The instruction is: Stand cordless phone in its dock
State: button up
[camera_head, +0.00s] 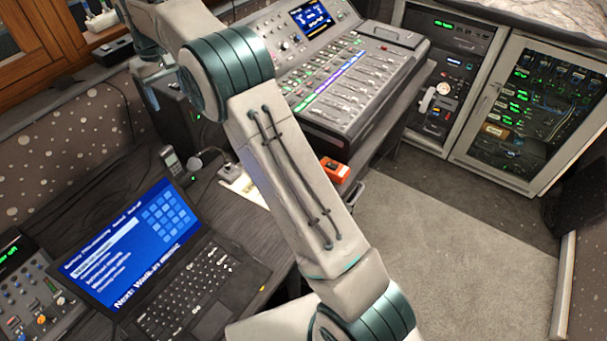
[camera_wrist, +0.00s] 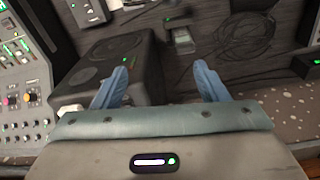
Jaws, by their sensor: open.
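The cordless phone (camera_head: 171,160) is a slim dark handset with a light screen. It stands upright and slightly tilted on the desk behind the laptop. A small dark base with a green light (camera_head: 192,179), which looks like its dock, is at its foot; the laptop lid hides part of it, so I cannot tell how the phone sits in it. In the wrist view the phone (camera_wrist: 184,42) is beyond the fingers, near the top middle. My gripper (camera_wrist: 160,70) is open and empty, its blue fingertips wide apart over a black speaker, away from the phone.
The black speaker (camera_wrist: 122,60) is below my fingers. The laptop (camera_head: 150,250) stands in front of the phone, and a mixing desk (camera_head: 340,85) is at the right. A cable coil (camera_wrist: 245,36) lies beside the phone. A dark flat device (camera_head: 113,49) lies on the ledge.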

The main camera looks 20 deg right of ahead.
jog(key=s+d+r+m+t, duration=0.1)
jog(key=s+d+r, duration=0.3)
jog(key=s+d, duration=0.4)
jog(key=s+d+r+m, duration=0.2)
jog(key=s+d+r, duration=0.3)
jog(key=s, duration=0.5)
jog(key=s+d+f, duration=0.2)
jog(key=s, duration=0.4)
jog(key=s+d+f+m+t, duration=0.1)
jog(key=s+d+f, duration=0.2)
jog(key=s, duration=0.4)
jog(key=s+d+f+m, duration=0.1)
jog(key=s+d+f, duration=0.1)
jog(key=s, duration=0.5)
jog(key=shift+s+d+f+t, duration=0.25)
jog(key=shift+f+t, duration=0.1)
jog(key=shift+t, duration=0.05)
jog(key=shift+c, duration=0.4)
